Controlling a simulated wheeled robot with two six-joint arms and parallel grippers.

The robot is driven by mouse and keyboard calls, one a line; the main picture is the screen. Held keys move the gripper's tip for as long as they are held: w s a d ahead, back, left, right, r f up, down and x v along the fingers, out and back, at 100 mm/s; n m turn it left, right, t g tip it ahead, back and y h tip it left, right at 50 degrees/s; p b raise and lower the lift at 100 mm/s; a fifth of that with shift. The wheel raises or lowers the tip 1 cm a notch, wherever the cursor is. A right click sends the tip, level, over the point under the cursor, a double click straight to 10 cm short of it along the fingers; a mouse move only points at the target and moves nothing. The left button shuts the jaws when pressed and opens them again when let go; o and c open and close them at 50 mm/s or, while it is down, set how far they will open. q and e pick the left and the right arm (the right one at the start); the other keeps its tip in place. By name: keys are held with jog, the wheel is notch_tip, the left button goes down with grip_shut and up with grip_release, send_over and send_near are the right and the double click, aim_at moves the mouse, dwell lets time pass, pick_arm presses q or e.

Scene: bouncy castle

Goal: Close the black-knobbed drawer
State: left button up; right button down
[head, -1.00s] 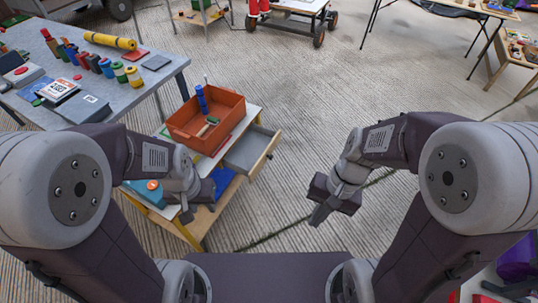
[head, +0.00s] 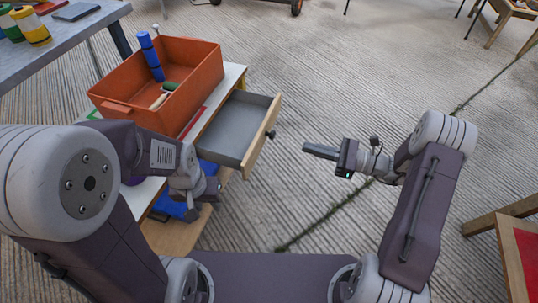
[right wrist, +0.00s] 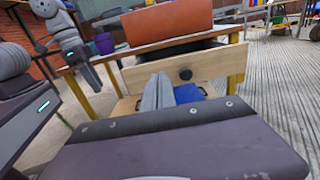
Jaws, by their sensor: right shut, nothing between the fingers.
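The drawer (head: 232,130) stands open, pulled out of the small table to the right. Its grey inside is empty. The pale wooden front has a black knob (head: 271,134); the knob also shows in the right wrist view (right wrist: 185,74). My right gripper (head: 307,149) is shut and empty. It points left at the drawer front, with a small gap to the right of the knob. In the right wrist view its fingers (right wrist: 158,92) show in front of the wooden front, left of the knob. My left gripper (head: 205,200) hangs by the table's near side, its fingers mostly hidden.
An orange bin (head: 165,85) with a blue object and a tool in it stands on the small table (head: 236,75). A lower shelf (head: 175,235) holds a blue item. A grey table (head: 75,35) is at upper left. The ribbed floor right of the drawer is clear.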

aim_at(259, 136)
pick_arm(q)
jog(key=shift+f, duration=0.55)
pick_arm(e)
jog(key=shift+d+f, duration=0.2)
jog(key=shift+f, duration=0.35)
